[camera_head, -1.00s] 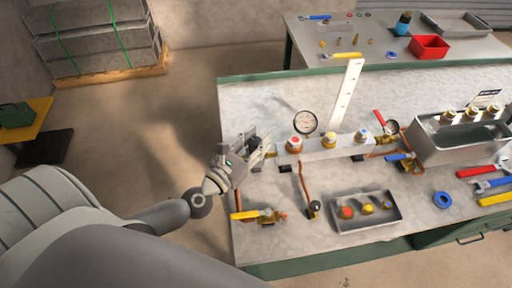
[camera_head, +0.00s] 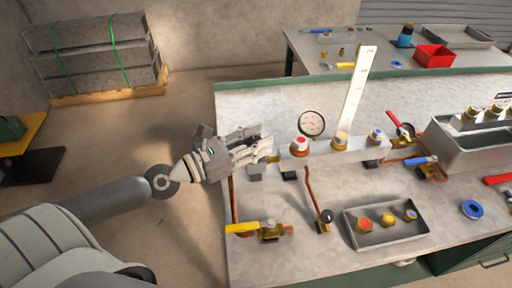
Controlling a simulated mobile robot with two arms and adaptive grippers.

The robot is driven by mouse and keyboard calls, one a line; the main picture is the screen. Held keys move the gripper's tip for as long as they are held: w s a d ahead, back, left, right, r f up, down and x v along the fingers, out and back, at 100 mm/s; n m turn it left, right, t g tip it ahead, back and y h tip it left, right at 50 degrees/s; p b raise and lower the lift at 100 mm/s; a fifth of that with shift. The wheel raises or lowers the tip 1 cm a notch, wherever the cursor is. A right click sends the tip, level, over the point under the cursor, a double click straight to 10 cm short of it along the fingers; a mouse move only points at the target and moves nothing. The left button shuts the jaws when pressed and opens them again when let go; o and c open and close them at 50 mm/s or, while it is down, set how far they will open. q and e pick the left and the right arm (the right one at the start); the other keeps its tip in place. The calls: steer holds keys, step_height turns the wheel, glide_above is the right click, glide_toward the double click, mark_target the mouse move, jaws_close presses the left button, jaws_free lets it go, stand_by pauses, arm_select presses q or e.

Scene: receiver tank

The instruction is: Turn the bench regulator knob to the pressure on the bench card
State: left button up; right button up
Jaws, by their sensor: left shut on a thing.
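My left gripper (camera_head: 262,150) reaches in from the left to the left end of the grey manifold block (camera_head: 318,157). Its fingers are shut on a part there, apparently the regulator knob, which they hide. A little brass (camera_head: 273,160) shows between the fingers and the block. A round white gauge (camera_head: 311,123) stands behind the block; its reading is too small to tell. A tall white marked strip (camera_head: 356,95) stands behind the block. I cannot make out a readable bench card; a dark label (camera_head: 504,97) is cut off at the right edge. My right gripper is not in view.
Red, yellow and blue-topped fittings stand on the block. In front are a yellow-handled valve (camera_head: 243,228), a copper pipe with a black knob (camera_head: 326,216) and a tray (camera_head: 350,214) of fittings. A steel tank (camera_head: 470,150) stands right. Bare bench (camera_head: 265,105) lies behind the gripper.

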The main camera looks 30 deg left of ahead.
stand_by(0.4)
arm_select(q)
steer(key=o, duration=1)
steer(key=shift+o, duration=0.2)
steer(key=shift+s+r, duration=0.1)
steer(key=shift+s, duration=0.05)
steer(key=shift+s, duration=0.1)
steer(key=shift+s+a+r, duration=0.1)
steer(key=shift+s+a, duration=0.05)
steer(key=shift+s, duration=0.1)
steer(key=shift+s+a+f, duration=0.2)
steer(key=shift+s+a, duration=0.35)
steer(key=v, duration=0.9)
steer(key=shift+s, duration=0.25)
